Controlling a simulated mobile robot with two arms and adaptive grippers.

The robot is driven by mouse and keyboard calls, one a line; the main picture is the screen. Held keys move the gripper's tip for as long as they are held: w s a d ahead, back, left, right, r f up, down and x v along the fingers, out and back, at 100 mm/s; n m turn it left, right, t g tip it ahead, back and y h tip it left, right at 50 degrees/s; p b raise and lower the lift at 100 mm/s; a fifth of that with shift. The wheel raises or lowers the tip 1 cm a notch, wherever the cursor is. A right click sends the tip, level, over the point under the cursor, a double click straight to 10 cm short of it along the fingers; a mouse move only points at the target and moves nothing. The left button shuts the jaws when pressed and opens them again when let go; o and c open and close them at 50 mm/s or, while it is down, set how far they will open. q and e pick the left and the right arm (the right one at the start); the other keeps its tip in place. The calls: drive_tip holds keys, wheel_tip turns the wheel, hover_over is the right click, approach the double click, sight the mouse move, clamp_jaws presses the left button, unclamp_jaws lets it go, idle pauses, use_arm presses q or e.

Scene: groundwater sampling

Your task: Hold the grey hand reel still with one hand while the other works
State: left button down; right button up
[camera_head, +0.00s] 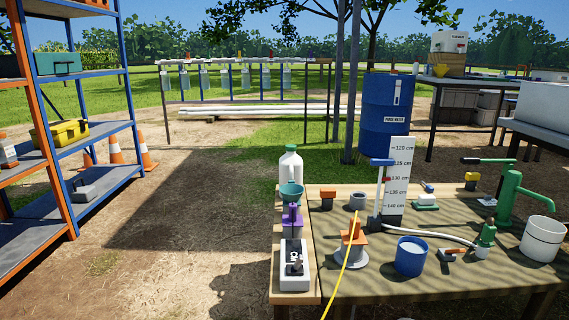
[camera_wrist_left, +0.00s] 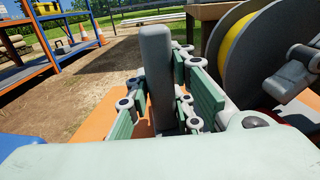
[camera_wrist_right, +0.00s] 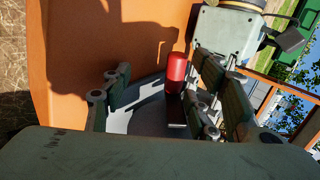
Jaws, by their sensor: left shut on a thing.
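The grey hand reel (camera_wrist_left: 222,45) shows at the right of the left wrist view, a dark grey wheel with a yellow band wound in it. My left gripper (camera_wrist_left: 158,88) is shut on an upright grey grip (camera_wrist_left: 156,60) beside the reel. In the right wrist view a red knob (camera_wrist_right: 176,68) stands over a grey disc (camera_wrist_right: 148,112). My right gripper (camera_wrist_right: 165,95) is open, with its fingers on either side of the knob, which looks nearer the right finger. Whether they touch is unclear. Neither gripper nor the reel shows in the head view.
A yellow line (camera_head: 346,265) crosses the wooden table (camera_head: 375,292) down out of the head view. The table holds a blue cup (camera_head: 410,257), a white bucket (camera_head: 542,240) and a green pump (camera_head: 508,195). Shelves (camera_head: 95,148) stand left; bare ground lies between.

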drive_tip(key=shift+w+d+f, duration=0.1)
drive_tip(key=shift+d+f, duration=0.1)
drive_tip(key=shift+d, duration=0.2)
drive_tip(key=s+v, duration=0.1)
drive_tip(key=v, duration=0.6)
drive_tip(key=shift+w+r, duration=0.5)
